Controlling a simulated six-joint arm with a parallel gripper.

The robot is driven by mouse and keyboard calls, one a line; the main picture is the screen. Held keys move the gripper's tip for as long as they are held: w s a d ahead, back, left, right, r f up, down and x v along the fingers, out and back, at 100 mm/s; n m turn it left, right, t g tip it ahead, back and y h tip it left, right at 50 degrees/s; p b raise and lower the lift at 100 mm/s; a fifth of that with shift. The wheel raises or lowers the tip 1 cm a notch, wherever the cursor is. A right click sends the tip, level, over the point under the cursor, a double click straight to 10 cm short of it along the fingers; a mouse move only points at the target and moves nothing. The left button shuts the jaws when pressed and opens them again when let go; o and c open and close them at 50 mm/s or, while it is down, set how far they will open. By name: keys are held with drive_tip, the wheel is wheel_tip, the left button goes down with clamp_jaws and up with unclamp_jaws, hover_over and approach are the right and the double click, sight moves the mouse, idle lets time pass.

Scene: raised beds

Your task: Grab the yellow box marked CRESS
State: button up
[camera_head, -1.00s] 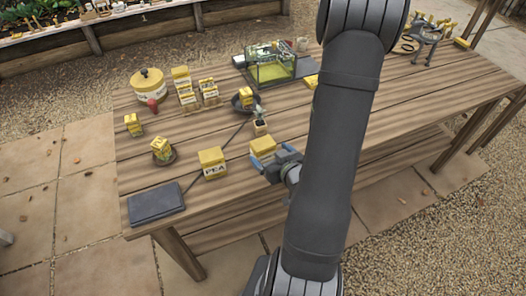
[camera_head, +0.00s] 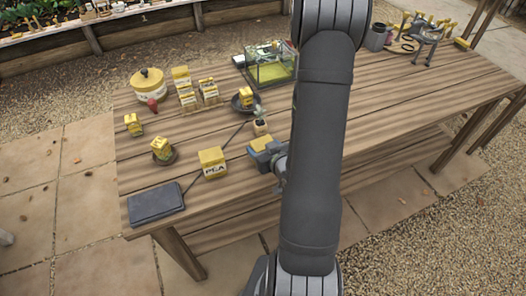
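A yellow box (camera_head: 262,142) stands near the front middle of the wooden table. Its front is covered by my gripper, so I cannot read whether it says CRESS. My gripper (camera_head: 260,156) is right at this box, its blue-grey fingers against or around its near side. I cannot tell whether they are closed on it. Another yellow box, marked PEA (camera_head: 213,163), stands just left of my gripper, apart from it. No CRESS lettering is readable on any box.
Left and behind are small yellow boxes (camera_head: 133,124), one on a small dish (camera_head: 161,149), one on a dark dish (camera_head: 246,98), and several on a stand (camera_head: 187,98). A dark flat case (camera_head: 156,203) lies front left.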

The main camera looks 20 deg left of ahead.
drive_tip(key=shift+r, duration=0.1)
drive_tip(key=shift+r, duration=0.7)
drive_tip(key=r, duration=0.3)
drive_tip(key=shift+d+r, duration=0.1)
drive_tip(key=shift+d, duration=0.3)
drive_tip(key=d+r, duration=0.6)
drive_tip(key=d, duration=0.4)
drive_tip(key=shift+s+d+r, duration=0.15)
drive_tip(key=shift+d, duration=0.25)
